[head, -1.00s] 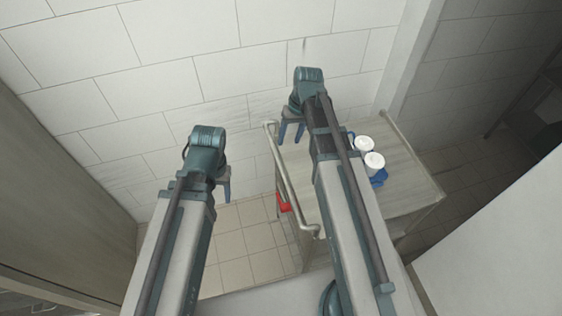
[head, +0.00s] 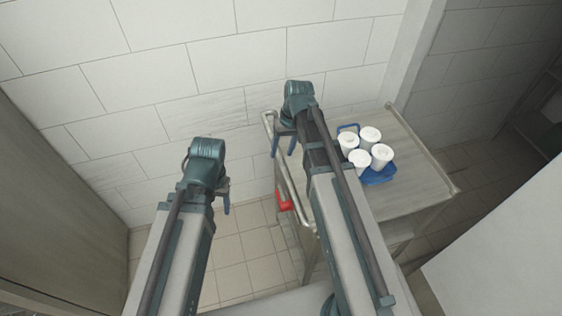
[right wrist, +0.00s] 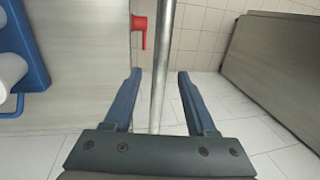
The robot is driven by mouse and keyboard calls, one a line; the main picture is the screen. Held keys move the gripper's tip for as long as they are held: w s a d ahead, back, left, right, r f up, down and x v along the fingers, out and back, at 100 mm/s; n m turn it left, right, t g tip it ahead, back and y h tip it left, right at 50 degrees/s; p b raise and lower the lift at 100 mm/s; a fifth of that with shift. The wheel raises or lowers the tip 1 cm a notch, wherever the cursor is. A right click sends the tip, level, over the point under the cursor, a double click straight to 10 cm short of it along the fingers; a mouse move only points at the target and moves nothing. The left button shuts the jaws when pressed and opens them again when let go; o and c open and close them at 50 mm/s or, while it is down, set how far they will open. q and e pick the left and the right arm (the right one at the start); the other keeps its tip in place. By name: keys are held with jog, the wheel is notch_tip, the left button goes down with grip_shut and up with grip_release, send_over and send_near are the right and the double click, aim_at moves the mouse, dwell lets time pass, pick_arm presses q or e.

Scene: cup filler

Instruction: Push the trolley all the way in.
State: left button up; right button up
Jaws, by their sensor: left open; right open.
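The trolley (head: 415,185) stands against the wall on the right side of the head view, with a flat grey-beige top. Its pale handle bar (head: 288,170) runs along the trolley's left side. My right gripper (head: 283,155) is open at the far part of the handle. In the right wrist view, the bar (right wrist: 163,60) passes between the spread blue fingers of my right gripper (right wrist: 160,75), without clear contact. My left gripper (head: 225,208) is open and empty over the floor, left of the trolley; one finger is mostly hidden.
Several white cups (head: 382,155) stand on a blue tray (head: 380,176) on the trolley top. A red part (head: 284,200) sits on the trolley's side below the handle. Tiled floor (head: 235,265) lies free left of the trolley. A tiled wall (head: 190,80) is behind.

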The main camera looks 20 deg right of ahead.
jog(key=shift+a+f+b, duration=0.2)
jog(key=shift+f+b, duration=0.45)
jog(key=shift+f, duration=0.45)
grip_shut()
dwell(0.7)
